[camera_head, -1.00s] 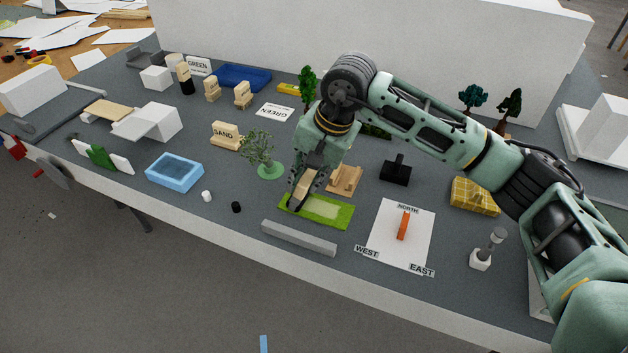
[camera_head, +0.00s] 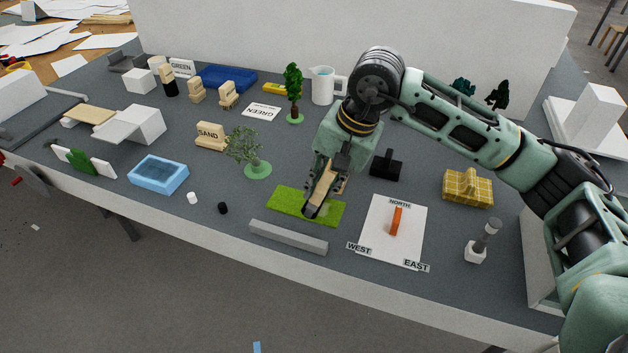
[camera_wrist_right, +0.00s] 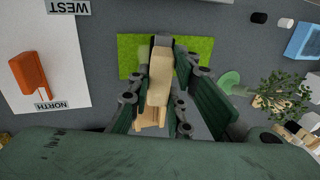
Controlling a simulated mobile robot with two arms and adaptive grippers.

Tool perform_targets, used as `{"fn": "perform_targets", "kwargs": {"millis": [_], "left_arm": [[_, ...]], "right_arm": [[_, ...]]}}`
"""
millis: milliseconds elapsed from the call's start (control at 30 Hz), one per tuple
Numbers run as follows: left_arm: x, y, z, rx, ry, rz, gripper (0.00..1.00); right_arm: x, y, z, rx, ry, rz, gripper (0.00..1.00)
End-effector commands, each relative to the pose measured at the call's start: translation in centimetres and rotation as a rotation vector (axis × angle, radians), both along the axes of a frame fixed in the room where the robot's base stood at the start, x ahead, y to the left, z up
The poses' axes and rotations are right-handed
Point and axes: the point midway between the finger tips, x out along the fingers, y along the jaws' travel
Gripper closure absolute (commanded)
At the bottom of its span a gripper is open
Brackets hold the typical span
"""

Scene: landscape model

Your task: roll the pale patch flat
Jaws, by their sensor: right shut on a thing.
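A bright green grass mat (camera_head: 285,202) lies flat on the table. It also shows in the wrist view (camera_wrist_right: 196,50). My right gripper (camera_head: 319,200) points down over the mat's right part and is shut on a wooden-handled tool (camera_wrist_right: 159,75) with a dark roller end (camera_wrist_right: 162,40). The roller end is at the mat; I cannot tell whether it presses on it. A small pale patch (camera_wrist_right: 144,57) shows beside the tool in the wrist view; the tool and gripper hide part of it. My left gripper is not in view.
A grey bar (camera_head: 288,238) lies in front of the mat. A white compass sheet with an orange piece (camera_head: 397,222) lies to the right, and a small tree (camera_head: 257,169) stands behind left.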

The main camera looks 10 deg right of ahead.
Motion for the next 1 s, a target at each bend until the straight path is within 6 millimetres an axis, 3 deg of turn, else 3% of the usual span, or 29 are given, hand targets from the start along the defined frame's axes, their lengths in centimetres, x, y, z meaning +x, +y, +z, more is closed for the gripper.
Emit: {"fn": "perform_targets", "kwargs": {"millis": [600, 1000], "left_arm": [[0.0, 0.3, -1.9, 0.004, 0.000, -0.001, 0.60], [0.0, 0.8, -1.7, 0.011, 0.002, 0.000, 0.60]], "right_arm": [[-2.2, -3.2, -0.2, -0.002, 0.002, -0.001, 1.00], [-2.3, -3.3, 0.3, -0.001, 0.000, 0.001, 1.00]]}}
